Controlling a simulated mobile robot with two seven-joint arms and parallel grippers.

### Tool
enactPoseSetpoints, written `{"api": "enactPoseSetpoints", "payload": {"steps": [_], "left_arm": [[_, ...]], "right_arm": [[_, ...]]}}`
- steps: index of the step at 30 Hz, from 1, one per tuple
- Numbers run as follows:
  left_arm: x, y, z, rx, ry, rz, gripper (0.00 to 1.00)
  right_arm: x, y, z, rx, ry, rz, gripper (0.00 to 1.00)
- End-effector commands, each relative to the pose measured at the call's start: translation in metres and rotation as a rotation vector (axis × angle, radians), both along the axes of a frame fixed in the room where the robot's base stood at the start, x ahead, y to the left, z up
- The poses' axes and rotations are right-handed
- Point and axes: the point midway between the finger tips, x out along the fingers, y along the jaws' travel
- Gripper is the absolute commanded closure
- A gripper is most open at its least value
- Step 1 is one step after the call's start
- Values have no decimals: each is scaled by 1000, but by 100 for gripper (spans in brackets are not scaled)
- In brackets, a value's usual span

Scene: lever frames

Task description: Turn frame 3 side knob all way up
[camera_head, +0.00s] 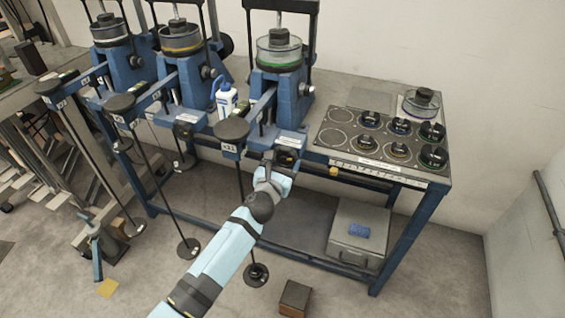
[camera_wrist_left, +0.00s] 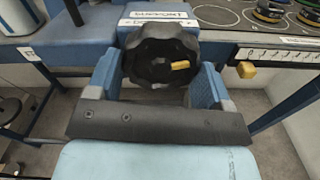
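The frame 3 side knob (camera_wrist_left: 150,58) is black and lobed, with a yellow mark right of its centre in the wrist view. It sits low on the front of the rightmost blue lever frame (camera_head: 293,100). My left gripper (camera_head: 280,160) is at the knob; in the wrist view its two fingers (camera_wrist_left: 160,72) stand on either side of the knob, close to its edges. I cannot tell whether they press on it. In the head view the gripper hides part of the knob. My right gripper is not in view.
Two similar blue frames (camera_head: 188,80) stand to the left, and a white bottle (camera_head: 226,101) stands between frames. A panel with round weights (camera_head: 399,126) lies to the right. A yellow knob (camera_wrist_left: 246,70) sticks out right of my gripper. A grey box (camera_head: 358,247) sits below.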

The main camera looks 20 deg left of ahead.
Motion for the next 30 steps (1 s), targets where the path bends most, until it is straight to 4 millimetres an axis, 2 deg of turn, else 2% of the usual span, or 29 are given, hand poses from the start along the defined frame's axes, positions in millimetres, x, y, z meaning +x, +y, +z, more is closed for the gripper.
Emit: {"api": "enactPoseSetpoints", "payload": {"steps": [8, 16, 17, 19, 20, 30], "left_arm": [[0, 0, 3, 52, 0, 1, 50], [0, 0, 0, 62, -2, 0, 50], [0, 0, 0, 62, -2, 0, 19], [0, 0, 0, 62, -2, 0, 3], [0, 0, 0, 62, -2, 0, 0], [-6, 0, -1, 62, -1, 0, 0]], "right_arm": [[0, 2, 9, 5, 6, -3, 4], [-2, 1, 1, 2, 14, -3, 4], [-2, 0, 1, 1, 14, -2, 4], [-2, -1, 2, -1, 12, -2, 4], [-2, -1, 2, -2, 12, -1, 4], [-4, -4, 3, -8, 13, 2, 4]]}}
